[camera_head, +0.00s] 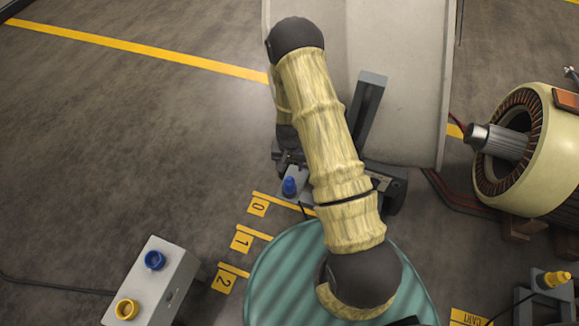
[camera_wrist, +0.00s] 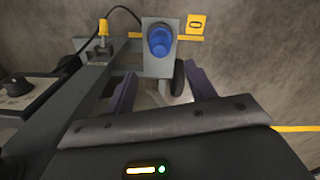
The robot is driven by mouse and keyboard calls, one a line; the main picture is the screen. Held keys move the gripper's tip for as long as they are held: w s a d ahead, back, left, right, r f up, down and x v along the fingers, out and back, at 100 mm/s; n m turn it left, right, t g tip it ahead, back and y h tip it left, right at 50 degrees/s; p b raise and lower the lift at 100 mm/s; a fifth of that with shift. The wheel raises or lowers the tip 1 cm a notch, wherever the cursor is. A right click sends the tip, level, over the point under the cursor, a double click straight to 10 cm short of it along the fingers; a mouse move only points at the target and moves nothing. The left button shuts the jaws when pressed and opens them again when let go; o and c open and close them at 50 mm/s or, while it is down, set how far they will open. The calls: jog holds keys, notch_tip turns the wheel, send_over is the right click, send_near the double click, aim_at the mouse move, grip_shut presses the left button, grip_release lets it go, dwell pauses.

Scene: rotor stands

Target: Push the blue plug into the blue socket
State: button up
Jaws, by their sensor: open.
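The blue plug (camera_head: 289,186) stands in a light grey holder in the middle of the head view. In the wrist view the blue plug (camera_wrist: 159,42) is just beyond my fingertips and roughly between them. My gripper (camera_wrist: 160,72) is open, with a dark finger on either side and nothing held. In the head view my gripper is partly hidden behind my arm, close to the plug's holder. The blue socket (camera_head: 154,260) is a blue ring on top of a light grey box (camera_head: 177,282) at the lower left, well apart from my gripper.
A yellow socket (camera_head: 127,309) shares the grey box. A yellow plug (camera_head: 555,279) stands at the lower right; a yellow plug (camera_wrist: 103,28) also shows in the wrist view beside a black cable. A large rotor (camera_head: 530,150) is at the right.

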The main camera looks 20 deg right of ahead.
aim_at(289, 178)
notch_tip(289, 178, down, 10)
jog(key=b, duration=0.7)
jog(key=shift+r, duration=0.1)
jog(key=c, duration=0.8)
jog(key=shift+r+p, duration=2.95)
jog(key=shift+r, duration=0.85)
jog(key=shift+c, duration=0.2)
